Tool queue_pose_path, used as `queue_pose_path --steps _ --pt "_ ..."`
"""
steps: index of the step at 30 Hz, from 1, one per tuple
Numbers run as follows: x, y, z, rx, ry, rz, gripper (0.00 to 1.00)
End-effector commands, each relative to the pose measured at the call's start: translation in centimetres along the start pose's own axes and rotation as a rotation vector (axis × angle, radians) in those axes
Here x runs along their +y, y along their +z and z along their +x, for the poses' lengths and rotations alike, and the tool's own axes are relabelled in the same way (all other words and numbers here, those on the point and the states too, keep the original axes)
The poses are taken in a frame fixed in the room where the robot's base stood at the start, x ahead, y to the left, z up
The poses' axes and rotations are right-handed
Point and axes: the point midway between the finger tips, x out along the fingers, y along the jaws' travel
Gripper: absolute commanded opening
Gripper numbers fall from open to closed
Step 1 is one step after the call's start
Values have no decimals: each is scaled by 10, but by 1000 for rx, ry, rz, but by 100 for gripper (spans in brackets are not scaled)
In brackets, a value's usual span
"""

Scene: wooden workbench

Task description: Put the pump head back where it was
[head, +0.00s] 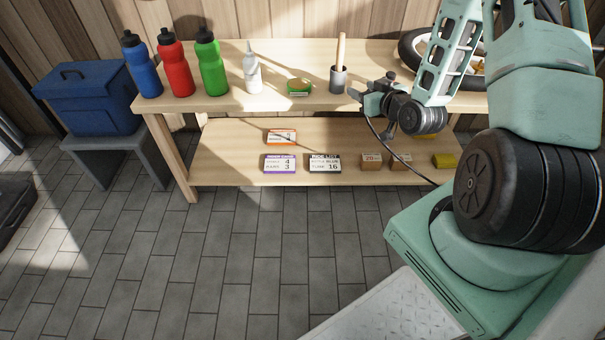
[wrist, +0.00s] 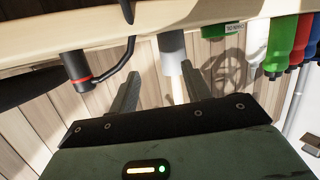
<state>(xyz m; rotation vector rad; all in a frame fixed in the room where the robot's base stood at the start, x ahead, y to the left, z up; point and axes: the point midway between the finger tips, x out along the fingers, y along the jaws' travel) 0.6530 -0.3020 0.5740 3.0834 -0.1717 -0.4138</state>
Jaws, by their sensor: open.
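My gripper (head: 364,97) is open in front of the bench top, just right of a grey cup (head: 338,80) holding an upright wooden handle (head: 341,49). In the upside-down wrist view, my fingers (wrist: 160,68) are spread with nothing gripped. The grey cup (wrist: 172,44) and its pale handle (wrist: 175,88) appear between them; I cannot tell how far beyond. A black cylinder with a red band and a curved dark arm (wrist: 76,66) shows left of the fingers in that view, apart from them. It may be the pump head; I cannot tell for sure.
Blue (head: 141,68), red (head: 175,66) and green (head: 211,66) bottles, a white bottle (head: 252,72) and a green tin (head: 299,88) stand along the bench top (head: 225,101). A wheel (head: 412,46) lies at the right. The lower shelf (head: 225,150) holds several boxes.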

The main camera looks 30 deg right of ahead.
Motion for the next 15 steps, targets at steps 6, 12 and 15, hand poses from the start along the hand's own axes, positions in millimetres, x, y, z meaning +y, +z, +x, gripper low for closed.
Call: queue_pose_path --steps 6,12,15 --pt "-134 -30 6 -313 -244 -125 48" --pt "-240 -43 -56 -605 -399 -247 48" --pt "-282 -48 -107 -748 -459 -316 48"
